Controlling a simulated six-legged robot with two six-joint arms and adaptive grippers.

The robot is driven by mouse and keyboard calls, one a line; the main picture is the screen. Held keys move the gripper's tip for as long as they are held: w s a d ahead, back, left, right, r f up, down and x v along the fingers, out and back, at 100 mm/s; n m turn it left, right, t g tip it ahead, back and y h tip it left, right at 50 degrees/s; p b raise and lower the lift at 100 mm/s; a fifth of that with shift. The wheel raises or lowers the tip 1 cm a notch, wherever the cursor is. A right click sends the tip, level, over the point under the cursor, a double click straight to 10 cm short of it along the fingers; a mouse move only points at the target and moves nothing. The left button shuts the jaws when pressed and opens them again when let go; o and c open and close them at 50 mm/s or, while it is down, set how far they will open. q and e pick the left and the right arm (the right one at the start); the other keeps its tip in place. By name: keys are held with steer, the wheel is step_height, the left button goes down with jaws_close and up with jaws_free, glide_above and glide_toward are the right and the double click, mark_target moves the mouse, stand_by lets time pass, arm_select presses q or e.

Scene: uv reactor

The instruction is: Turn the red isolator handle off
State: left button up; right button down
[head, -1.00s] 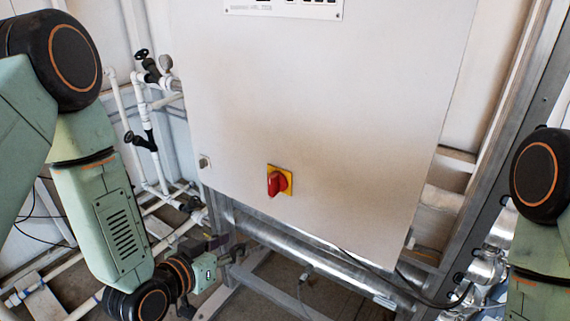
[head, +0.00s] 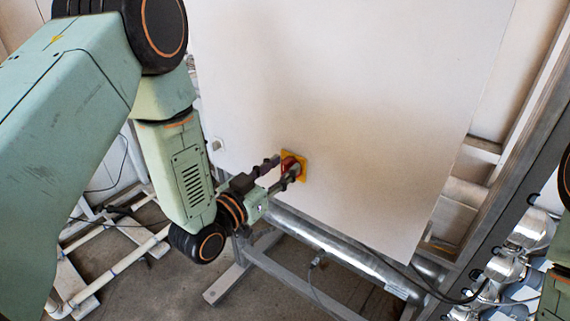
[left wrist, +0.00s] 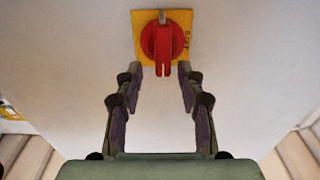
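The red isolator handle (left wrist: 162,45) sits on a yellow square plate (left wrist: 145,22) on the front of a white cabinet. In the left wrist view its grip bar points straight down toward my gripper. In the head view the handle (head: 290,165) is partly covered by my fingers. My left gripper (head: 284,167) is open, its fingertips at the plate. In the left wrist view the left gripper (left wrist: 160,72) has one finger on each side of the handle's lower end, with gaps on both sides. My right gripper is out of view.
The white cabinet (head: 350,90) fills the middle. A metal pipe (head: 340,250) and a steel frame run below it. White pipes (head: 120,275) lie at the lower left. Silver fittings (head: 505,260) stand at the right.

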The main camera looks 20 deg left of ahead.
arm_select(q)
steer(key=shift+w+d, duration=0.1)
steer(key=shift+w, duration=0.35)
steer(key=shift+a+r, duration=0.1)
steer(key=shift+a, duration=0.1)
steer(key=shift+w+d, duration=0.25)
steer(key=shift+c, duration=1.1)
steer(key=shift+s+a, duration=0.15)
steer(key=shift+a, duration=0.05)
steer(key=c, duration=0.5)
steer(key=shift+d, duration=0.1)
jaws_close()
